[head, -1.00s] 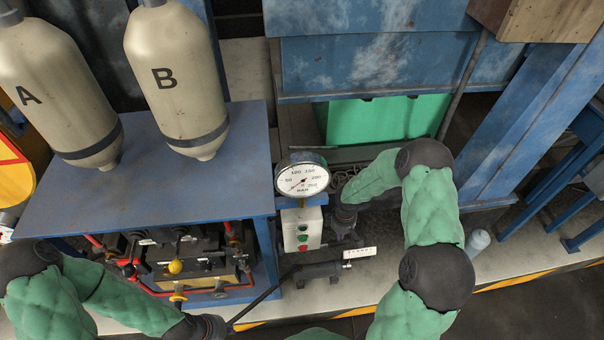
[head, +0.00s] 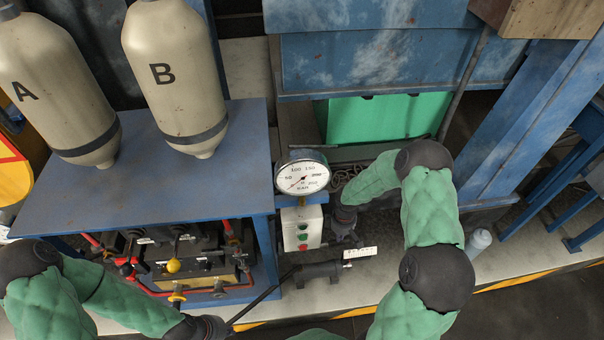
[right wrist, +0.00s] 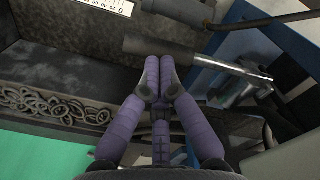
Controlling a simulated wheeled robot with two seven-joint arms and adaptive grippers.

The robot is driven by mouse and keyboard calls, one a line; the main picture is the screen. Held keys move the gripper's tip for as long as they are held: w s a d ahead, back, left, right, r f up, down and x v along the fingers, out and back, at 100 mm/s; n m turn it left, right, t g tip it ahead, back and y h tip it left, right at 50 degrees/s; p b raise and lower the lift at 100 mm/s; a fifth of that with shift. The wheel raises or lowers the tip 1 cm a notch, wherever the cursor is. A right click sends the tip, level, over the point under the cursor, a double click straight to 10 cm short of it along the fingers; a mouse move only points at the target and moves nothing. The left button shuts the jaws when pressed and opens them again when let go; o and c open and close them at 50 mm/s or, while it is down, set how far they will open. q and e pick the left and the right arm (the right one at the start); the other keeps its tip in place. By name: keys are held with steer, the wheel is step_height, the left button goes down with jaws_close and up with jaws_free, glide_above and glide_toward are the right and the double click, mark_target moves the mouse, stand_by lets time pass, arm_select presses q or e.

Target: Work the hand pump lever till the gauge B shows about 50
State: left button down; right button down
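Below is a dark pump-like cylinder (head: 320,271). A thin dark rod (head: 262,298) runs from it down left to my left gripper (head: 210,327), whose fingers I cannot make out. In the right wrist view, the purple fingers of my right gripper (right wrist: 159,62) are together. A lever with a dark grip (right wrist: 150,47) and metal rod lies across just beyond their tips, seemingly not between them. The head view mostly hides these fingers behind my arm.
Tanks A (head: 60,85) and B (head: 175,80) stand over the blue table (head: 100,195). A small scale plate (head: 360,252) sits right of the cylinder. A green crate (head: 375,120) stands behind.

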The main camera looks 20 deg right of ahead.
steer(key=shift+f+b, duration=1.6)
steer(key=shift+f, duration=0.4)
steer(key=shift+f+b, duration=0.35)
steer(key=shift+f, duration=0.6)
step_height(320, 180, up, 8)
steer(key=p, duration=0.7)
steer(key=shift+f+p, duration=0.25)
steer(key=shift+p, duration=0.1)
steer(key=shift+f, duration=0.2)
stand_by(0.6)
